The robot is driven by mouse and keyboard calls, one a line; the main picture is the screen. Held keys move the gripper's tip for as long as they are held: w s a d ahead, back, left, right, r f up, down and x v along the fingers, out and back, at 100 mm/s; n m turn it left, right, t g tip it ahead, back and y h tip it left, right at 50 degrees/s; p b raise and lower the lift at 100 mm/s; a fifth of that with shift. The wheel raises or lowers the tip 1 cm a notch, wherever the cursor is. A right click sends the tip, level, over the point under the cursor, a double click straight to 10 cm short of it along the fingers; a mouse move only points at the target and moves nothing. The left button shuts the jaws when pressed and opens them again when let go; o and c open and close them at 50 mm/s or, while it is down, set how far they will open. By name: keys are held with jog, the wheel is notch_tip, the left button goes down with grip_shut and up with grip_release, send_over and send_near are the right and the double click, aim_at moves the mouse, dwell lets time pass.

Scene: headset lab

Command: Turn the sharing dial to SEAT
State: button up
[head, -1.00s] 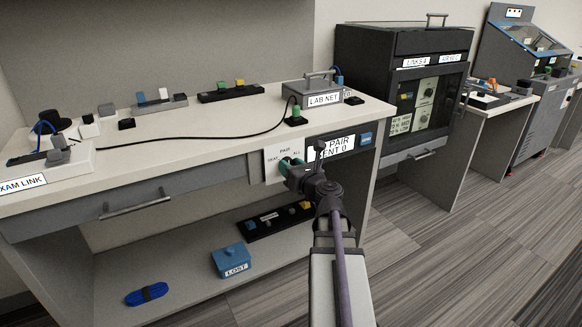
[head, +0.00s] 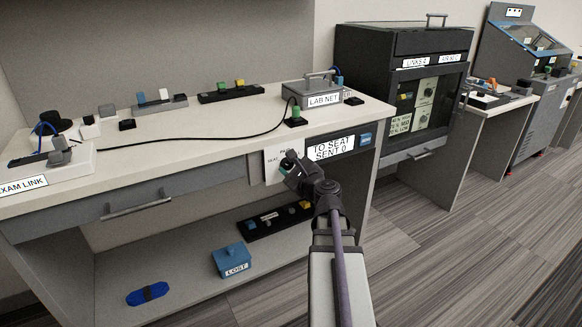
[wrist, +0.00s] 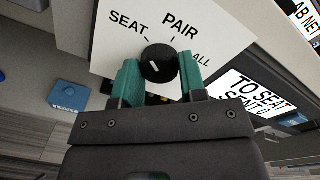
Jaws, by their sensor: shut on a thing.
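The sharing dial (wrist: 158,62) is a round black knob with a short white mark. It sits on a white plate (wrist: 100,45) lettered SEAT at left, PAIR at top and ALL at right. In the wrist view the green fingers of my gripper (wrist: 160,66) are shut on the dial, one on each side. In the head view my gripper (head: 290,163) is at the plate on the bench front and hides the dial. The display (head: 330,147) beside the plate reads TO SEAT, SENT 0.
Above the plate are the bench top (head: 215,145), a grey LAB NET box (head: 311,92) and a black cable. Below, on the shelf, are a blue LOST box (head: 231,260) and a dark strip of colored blocks (head: 275,220). A dark cabinet (head: 405,85) stands to the right.

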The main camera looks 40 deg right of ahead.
jog(key=shift+n, duration=0.7)
jog(key=o, duration=0.9)
